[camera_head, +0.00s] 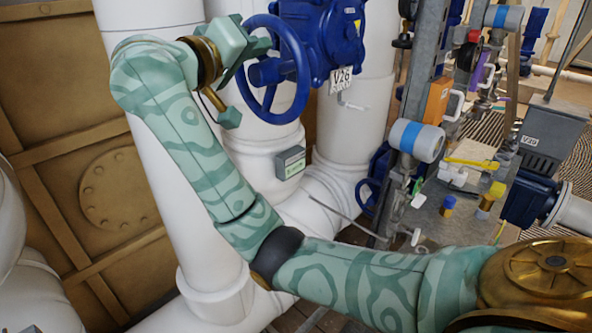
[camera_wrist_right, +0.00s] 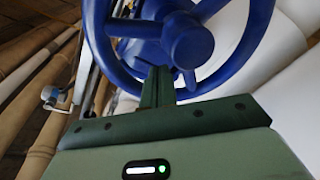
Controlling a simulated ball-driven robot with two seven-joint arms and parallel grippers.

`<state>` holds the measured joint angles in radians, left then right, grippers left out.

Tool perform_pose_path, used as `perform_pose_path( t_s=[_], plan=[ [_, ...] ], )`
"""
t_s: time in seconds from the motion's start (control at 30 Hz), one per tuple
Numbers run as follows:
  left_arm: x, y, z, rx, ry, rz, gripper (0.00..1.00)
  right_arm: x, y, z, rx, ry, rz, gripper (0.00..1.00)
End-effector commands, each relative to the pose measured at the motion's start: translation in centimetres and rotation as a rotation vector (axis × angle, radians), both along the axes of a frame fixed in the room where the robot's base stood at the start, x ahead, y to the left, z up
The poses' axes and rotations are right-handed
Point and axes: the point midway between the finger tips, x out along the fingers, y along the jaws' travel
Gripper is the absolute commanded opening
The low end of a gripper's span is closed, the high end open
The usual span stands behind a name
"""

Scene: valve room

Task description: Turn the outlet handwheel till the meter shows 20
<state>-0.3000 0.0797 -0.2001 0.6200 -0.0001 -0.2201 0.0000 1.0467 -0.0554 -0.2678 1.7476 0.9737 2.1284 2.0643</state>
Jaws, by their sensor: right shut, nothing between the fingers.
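A blue handwheel (camera_head: 303,84) stands on a blue valve body with a white tag reading V26; a smaller second line is unreadable. A small grey box with a greenish display (camera_head: 290,162), perhaps the meter, is on the white pipe below; its reading is too small to tell. My right gripper (camera_head: 258,46) is at the wheel's left side. In the right wrist view its fingers (camera_wrist_right: 158,82) are shut together with nothing between them. They point at the wheel, below its hub (camera_wrist_right: 187,42), and overlap the lower rim; I cannot tell whether they touch. My left gripper is out of view.
Thick white pipes (camera_head: 165,130) stand behind and left of my right arm. A brown panelled wall (camera_head: 60,130) is at the left. At the right are grey posts, an orange box (camera_head: 438,100), a grey-blue cylinder (camera_head: 416,140) and another blue valve (camera_head: 528,198).

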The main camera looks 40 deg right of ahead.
Motion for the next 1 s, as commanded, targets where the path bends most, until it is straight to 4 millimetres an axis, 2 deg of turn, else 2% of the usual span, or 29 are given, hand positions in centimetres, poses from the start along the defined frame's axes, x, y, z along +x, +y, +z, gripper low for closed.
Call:
perform_pose_path(
  t_s=[0.63,0.8,1.0],
  plan=[
    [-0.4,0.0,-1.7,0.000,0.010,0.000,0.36,-2.3,9.1,-0.1,0.002,-0.001,0.003,0.00],
    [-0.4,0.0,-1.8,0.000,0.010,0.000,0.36,-2.7,10.1,0.0,0.000,-0.001,0.000,0.00],
    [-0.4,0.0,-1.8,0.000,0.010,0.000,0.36,-2.7,10.2,0.0,0.000,-0.001,-0.001,0.00]
  ],
)
